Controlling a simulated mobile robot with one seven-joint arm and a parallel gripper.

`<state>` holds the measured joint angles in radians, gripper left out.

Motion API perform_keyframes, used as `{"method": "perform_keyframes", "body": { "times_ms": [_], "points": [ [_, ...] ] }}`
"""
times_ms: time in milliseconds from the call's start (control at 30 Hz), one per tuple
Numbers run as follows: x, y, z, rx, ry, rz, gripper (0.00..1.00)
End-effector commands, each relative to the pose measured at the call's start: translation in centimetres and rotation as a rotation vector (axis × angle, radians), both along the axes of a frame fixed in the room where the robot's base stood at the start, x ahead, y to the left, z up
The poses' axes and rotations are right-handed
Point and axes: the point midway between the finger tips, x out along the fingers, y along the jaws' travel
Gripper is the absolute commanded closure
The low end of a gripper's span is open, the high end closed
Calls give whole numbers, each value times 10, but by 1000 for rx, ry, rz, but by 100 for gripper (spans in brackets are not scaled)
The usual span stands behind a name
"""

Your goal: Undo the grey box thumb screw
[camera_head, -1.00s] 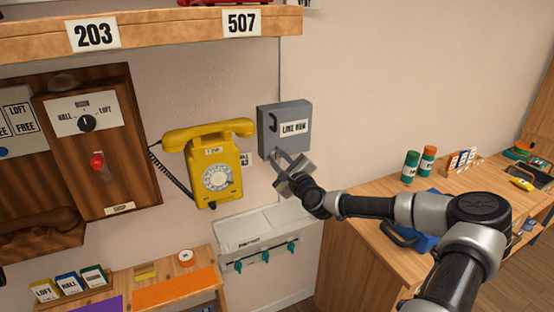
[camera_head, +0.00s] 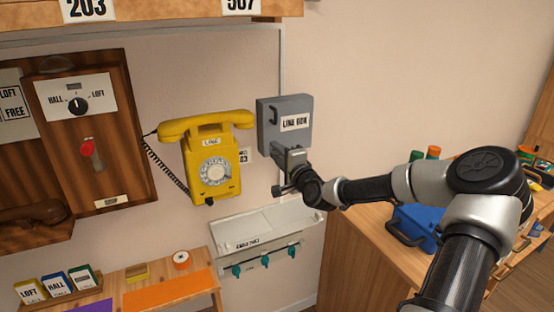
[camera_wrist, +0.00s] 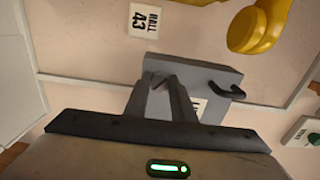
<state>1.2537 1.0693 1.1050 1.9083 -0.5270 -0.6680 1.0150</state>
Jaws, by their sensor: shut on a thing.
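The grey line box (camera_head: 285,122) is fixed to the wall right of the yellow phone, with a dark handle and a white "LINE BOX" label on its front. It also shows in the wrist view (camera_wrist: 215,75). My gripper (camera_head: 283,153) is at the lower edge of the box.
The yellow dial phone (camera_head: 210,165) hangs close left of the box. A white rail with teal hooks (camera_head: 262,235) is below. A wooden desk (camera_head: 365,260) with a blue case (camera_head: 415,228) stands to the right. The wall right of the box is bare.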

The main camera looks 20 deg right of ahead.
Motion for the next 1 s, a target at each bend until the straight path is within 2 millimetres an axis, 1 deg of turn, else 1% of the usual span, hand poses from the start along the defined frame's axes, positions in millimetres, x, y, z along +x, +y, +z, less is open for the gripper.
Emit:
{"method": "perform_keyframes", "body": {
  "times_ms": [33, 1000],
  "points": [
    [0, 1, -3, -47, -2, 1, 100],
    [0, 0, -5, -968, -35, 1, 100]
  ]
}}
